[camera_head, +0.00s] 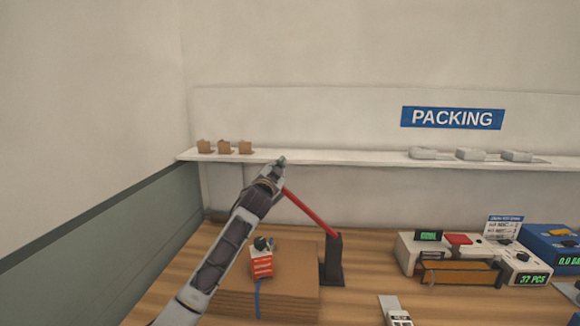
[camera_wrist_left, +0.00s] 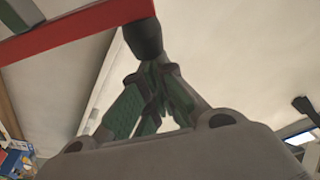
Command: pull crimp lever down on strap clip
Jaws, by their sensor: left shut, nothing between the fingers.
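The red crimp lever (camera_head: 310,211) rises up and to the left from a dark post (camera_head: 333,262) on the bench. Its raised end is at my left gripper (camera_head: 280,162). In the left wrist view the red lever (camera_wrist_left: 75,35) runs across the upper left, with a black knob (camera_wrist_left: 143,38) at its end. The fingers of my left gripper (camera_wrist_left: 154,68) are shut and empty, their tips right by the knob; I cannot tell whether they touch it. A flat cardboard stack (camera_head: 290,285) carries a small red-and-white piece (camera_head: 262,265) with a blue strap (camera_head: 257,300). My right gripper is not in view.
A white shelf (camera_head: 340,157) runs along the wall behind my left gripper, with small brown boxes (camera_head: 225,148) and pale items (camera_head: 470,155). White and blue devices (camera_head: 450,255) stand at the right of the bench. A grey device (camera_head: 395,312) is at the front edge.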

